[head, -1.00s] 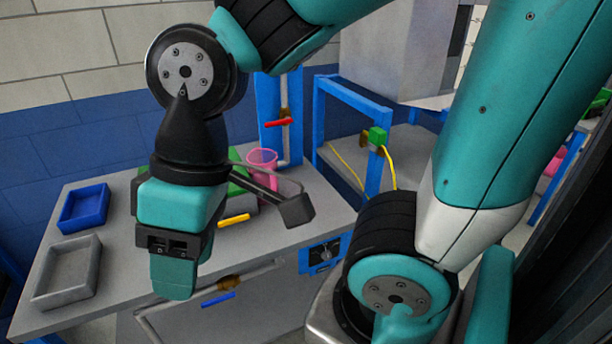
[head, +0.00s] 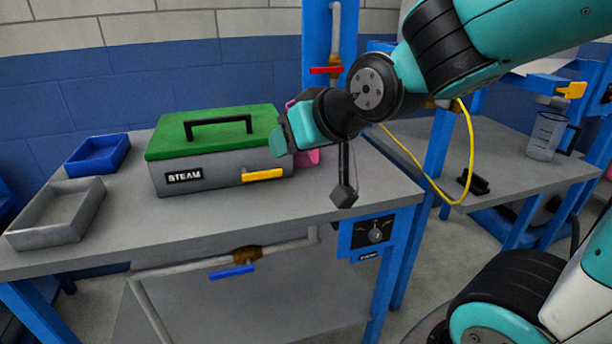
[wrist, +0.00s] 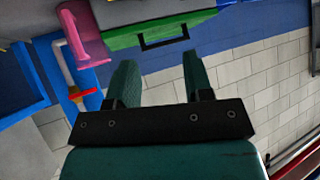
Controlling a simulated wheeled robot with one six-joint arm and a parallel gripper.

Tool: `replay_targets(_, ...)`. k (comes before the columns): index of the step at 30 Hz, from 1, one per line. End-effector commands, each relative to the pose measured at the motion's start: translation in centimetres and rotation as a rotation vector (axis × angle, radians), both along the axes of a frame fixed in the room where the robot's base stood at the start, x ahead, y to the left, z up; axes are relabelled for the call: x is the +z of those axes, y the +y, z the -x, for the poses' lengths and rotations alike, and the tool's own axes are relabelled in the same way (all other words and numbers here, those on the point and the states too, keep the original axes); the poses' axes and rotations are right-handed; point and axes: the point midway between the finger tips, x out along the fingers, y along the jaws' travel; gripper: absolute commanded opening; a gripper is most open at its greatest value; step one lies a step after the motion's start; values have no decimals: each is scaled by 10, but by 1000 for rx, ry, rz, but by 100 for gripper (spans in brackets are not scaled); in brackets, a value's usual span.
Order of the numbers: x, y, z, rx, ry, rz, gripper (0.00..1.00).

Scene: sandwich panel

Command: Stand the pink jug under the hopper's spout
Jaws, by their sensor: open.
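The pink jug (head: 308,158) stands on the near table by the right end of the steam box. In the head view my gripper and wrist hide most of it. In the wrist view the jug (wrist: 82,35) shows at the upper left, outside the fingers. My gripper (head: 290,136) is open beside it, with nothing between the two teal fingers (wrist: 161,80). The hopper is mostly out of frame at the upper right; a yellow handle (head: 572,90) shows on the blue frame there. A clear measuring jug (head: 545,136) stands below that handle.
The grey steam box (head: 225,176) with green lid and yellow handle is left of my gripper. Blue (head: 98,155) and grey (head: 55,212) trays lie further left. A blue post with a red valve handle (head: 326,70) rises behind. A yellow hose (head: 425,180) hangs between the tables.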

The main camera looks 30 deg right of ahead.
Motion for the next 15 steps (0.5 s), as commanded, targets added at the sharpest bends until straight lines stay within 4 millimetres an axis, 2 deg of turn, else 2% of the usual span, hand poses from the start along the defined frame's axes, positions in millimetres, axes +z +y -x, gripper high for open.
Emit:
replay_targets(1,-36,-13,-8,-49,-59,5,47)
replay_targets(6,-71,-60,-29,-200,-283,45,47)
replay_targets(12,-93,-103,-36,-324,-507,109,47)
replay_targets(15,-96,-117,-36,-359,-579,135,47)
